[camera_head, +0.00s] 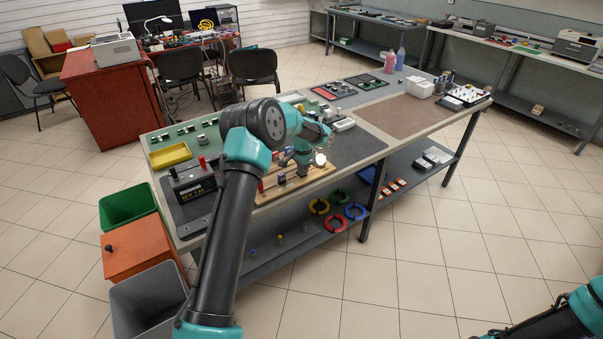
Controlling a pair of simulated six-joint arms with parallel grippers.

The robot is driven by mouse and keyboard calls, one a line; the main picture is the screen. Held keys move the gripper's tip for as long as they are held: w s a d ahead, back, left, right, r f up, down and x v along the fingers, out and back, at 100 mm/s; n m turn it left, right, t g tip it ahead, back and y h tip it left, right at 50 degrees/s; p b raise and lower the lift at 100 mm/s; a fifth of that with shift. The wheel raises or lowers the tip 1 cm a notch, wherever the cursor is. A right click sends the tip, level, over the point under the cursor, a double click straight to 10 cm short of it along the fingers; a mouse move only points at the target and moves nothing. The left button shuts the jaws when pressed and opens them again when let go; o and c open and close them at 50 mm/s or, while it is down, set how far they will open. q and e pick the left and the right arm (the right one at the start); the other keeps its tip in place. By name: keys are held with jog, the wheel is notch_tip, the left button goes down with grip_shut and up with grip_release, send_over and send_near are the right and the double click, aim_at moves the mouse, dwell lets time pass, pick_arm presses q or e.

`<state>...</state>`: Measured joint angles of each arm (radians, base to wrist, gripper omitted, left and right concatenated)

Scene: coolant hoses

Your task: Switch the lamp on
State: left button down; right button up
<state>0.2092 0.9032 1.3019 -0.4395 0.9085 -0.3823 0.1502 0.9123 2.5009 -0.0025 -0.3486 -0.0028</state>
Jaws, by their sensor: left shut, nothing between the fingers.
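My left arm reaches up over the near left of the workbench (365,152). Its forearm bends to the right, and my left gripper (287,170) points down, shut and empty, over a wooden board (312,178) with small parts on it. The gripper is small and partly merges with these parts. I cannot make out a lamp switch for certain.
A black battery-like box (193,184) with red and dark terminals and a yellow tray (170,155) stand left of my arm. Coloured rings (334,222) lie on the lower shelf. Green, orange and grey bins stand at the left. A brown mat (405,115) is clear.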

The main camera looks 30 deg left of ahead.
pick_arm(q)
jog(key=shift+r, duration=3.5)
jog(key=s+d+f+n+h, duration=0.1)
jog(key=s+d+f+h, duration=0.1)
jog(key=s+d+f, duration=0.6)
jog(key=s+d+f+n+h, duration=0.1)
jog(key=s+d+f, duration=0.55)
jog(key=f, duration=0.35)
jog(key=s+d+f+n, duration=0.2)
jog(key=s+d, duration=0.1)
jog(key=s, duration=0.8)
jog(key=s+d+f+n, duration=0.2)
jog(key=s+d, duration=0.2)
jog(key=s, duration=0.7)
jog(key=shift+s+d+f+n+t+h, duration=0.15)
jog(key=shift+s+d+n+t+h, duration=0.1)
jog(key=shift+n+t+h, duration=0.15)
